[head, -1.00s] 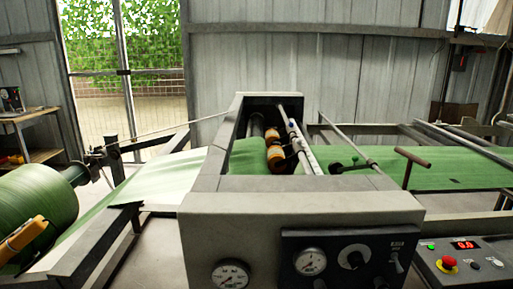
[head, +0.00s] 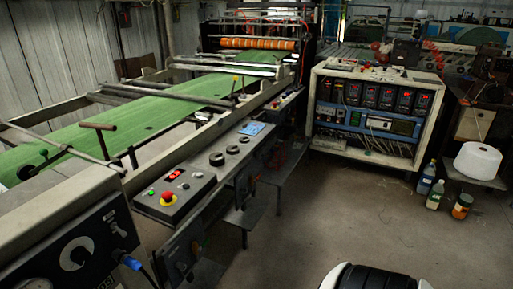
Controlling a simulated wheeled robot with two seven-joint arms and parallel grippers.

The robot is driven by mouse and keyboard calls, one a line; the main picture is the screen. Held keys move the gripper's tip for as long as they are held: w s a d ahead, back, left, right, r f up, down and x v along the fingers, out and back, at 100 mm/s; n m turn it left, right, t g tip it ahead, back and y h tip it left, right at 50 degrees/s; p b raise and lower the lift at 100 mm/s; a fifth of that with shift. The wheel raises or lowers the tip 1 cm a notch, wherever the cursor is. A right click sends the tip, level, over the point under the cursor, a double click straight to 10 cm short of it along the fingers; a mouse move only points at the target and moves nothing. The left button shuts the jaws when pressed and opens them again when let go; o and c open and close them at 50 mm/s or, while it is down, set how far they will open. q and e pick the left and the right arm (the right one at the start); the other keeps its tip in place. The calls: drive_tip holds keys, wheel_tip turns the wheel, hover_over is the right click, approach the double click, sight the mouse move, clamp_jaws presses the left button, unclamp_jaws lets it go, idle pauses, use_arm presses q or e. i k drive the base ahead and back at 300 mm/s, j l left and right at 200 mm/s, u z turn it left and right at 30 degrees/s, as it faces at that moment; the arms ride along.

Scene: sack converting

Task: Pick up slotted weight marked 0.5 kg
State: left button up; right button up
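Three small dark round pieces lie in a row on the grey ledge (head: 205,176) along the machine's near side; they look like slotted weights. The nearest (head: 217,158) looks largest, the middle one (head: 232,149) is smaller, and the far one (head: 244,139) is smaller again. Their markings are too small to read, so I cannot tell which is 0.5 kg. Neither of my grippers is in view. A white and black rounded part at the bottom edge looks like part of my own body.
An electrical cabinet (head: 322,135), bottles (head: 427,178) and a jar (head: 462,206) stand to the right. The floor (head: 330,215) between is clear.

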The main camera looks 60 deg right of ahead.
sight(232, 149)
drive_tip(key=z, duration=1.65)
drive_tip(key=i+l, duration=0.2)
drive_tip(key=i, duration=0.2)
drive_tip(key=i+l+z, duration=0.1)
drive_tip(key=i, duration=0.3)
drive_tip(key=l, duration=0.1)
